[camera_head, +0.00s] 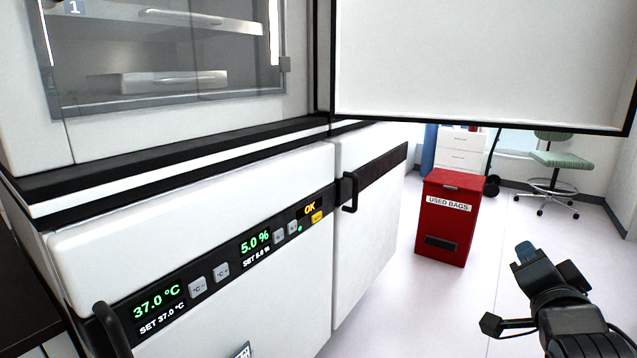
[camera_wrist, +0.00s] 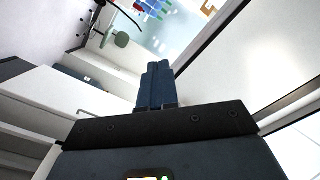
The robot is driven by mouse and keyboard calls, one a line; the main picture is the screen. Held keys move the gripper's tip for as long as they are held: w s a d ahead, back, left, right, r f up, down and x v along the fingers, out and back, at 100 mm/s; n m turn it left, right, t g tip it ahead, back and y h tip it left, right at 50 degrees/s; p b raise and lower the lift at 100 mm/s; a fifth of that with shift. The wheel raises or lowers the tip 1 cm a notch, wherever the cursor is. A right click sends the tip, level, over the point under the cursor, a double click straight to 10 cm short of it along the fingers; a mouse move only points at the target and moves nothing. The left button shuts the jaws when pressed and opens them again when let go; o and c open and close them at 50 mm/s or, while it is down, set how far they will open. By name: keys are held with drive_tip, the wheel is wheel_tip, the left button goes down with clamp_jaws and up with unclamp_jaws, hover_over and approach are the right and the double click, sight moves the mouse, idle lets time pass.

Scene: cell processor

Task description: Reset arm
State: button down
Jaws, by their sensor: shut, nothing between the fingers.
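My gripper (camera_head: 524,250) is at the lower right in the head view, held over the open floor to the right of the red bin. In the wrist view the two blue fingers of my gripper (camera_wrist: 154,84) are pressed together with nothing between them. My forearm runs out of the lower right corner of the head view.
A white cabinet (camera_head: 200,215) with a lit panel and black handles fills the left. A white door panel (camera_head: 480,60) stands out at the upper right. A red "USED BAGS" bin (camera_head: 448,222) stands on the floor. A green chair (camera_head: 556,160) is behind. Floor around my gripper is clear.

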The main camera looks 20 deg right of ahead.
drive_tip(key=s+a+f+n+t+y, duration=0.1)
drive_tip(key=s+a+f+n+y, duration=0.6)
drive_tip(key=s+a+f+n, duration=0.65)
drive_tip(key=s+a+r+n+y, duration=0.1)
drive_tip(key=s+a, duration=0.4)
drive_tip(key=s, duration=0.5)
drive_tip(key=s+a+r+n+g+y, duration=0.1)
drive_tip(key=s+a+y, duration=0.1)
drive_tip(key=s+a, duration=0.4)
drive_tip(key=v, duration=0.4)
drive_tip(key=shift+a+f+p, duration=0.2)
drive_tip(key=shift+f+p, duration=0.05)
drive_tip(key=shift+p, duration=0.1)
drive_tip(key=shift+s+n, duration=0.1)
drive_tip(key=shift+n, duration=0.15)
